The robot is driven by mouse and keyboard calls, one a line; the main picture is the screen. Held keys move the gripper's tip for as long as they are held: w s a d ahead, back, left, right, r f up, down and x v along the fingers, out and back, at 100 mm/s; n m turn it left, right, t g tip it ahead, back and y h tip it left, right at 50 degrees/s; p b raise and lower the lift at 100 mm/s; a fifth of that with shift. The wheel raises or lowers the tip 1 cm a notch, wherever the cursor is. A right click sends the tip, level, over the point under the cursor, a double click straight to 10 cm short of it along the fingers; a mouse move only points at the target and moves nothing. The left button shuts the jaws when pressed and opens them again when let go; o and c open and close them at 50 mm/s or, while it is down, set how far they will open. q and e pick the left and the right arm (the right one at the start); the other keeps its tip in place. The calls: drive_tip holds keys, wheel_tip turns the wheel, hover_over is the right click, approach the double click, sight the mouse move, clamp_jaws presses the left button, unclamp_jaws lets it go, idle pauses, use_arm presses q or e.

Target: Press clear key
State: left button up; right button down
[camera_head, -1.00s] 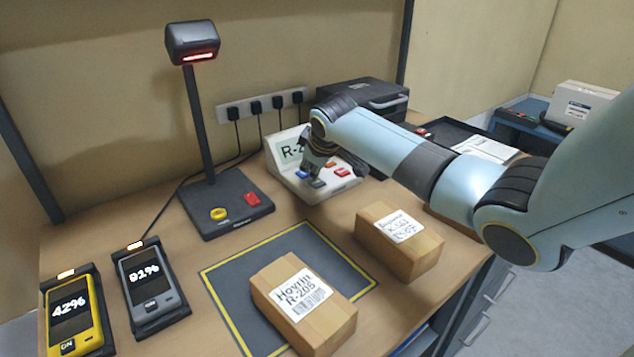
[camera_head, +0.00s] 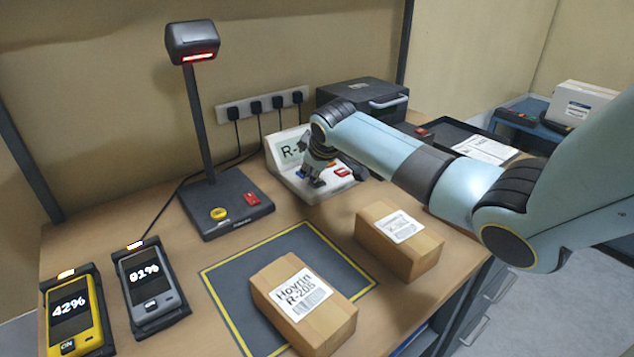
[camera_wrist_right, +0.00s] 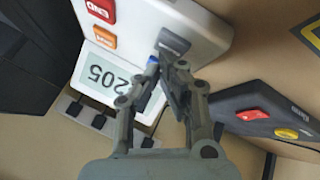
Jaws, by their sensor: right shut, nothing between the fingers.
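A white keypad unit (camera_head: 318,192) with a tilted display (camera_head: 287,152) stands at the back of the table. In the right wrist view its display (camera_wrist_right: 107,75) shows "205", upside down. A red key (camera_wrist_right: 101,9), an orange key (camera_wrist_right: 104,36), a grey key (camera_wrist_right: 174,41) and a partly hidden blue key (camera_wrist_right: 153,60) show there. I cannot read a clear label on any of them. My left gripper is not in view.
A scanner stand (camera_head: 225,204) with red and yellow buttons is left of the keypad. Two labelled boxes (camera_head: 300,310) (camera_head: 400,247) stand in front, one on the yellow-edged mat (camera_head: 225,283). Two handheld devices (camera_head: 75,315) (camera_head: 150,287) sit in cradles at left. A black tray (camera_head: 450,135) lies behind my right arm.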

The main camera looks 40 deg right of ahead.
sight(313, 182)
drive_tip(key=shift+f, duration=0.35)
idle(0.5)
drive_tip(key=shift+r+p, duration=0.85)
drive_tip(key=shift+p, duration=0.1)
wheel_tip(313, 182, up, 5)
drive_tip(key=p, duration=0.5)
drive_tip(key=shift+f, duration=0.1)
idle(0.5)
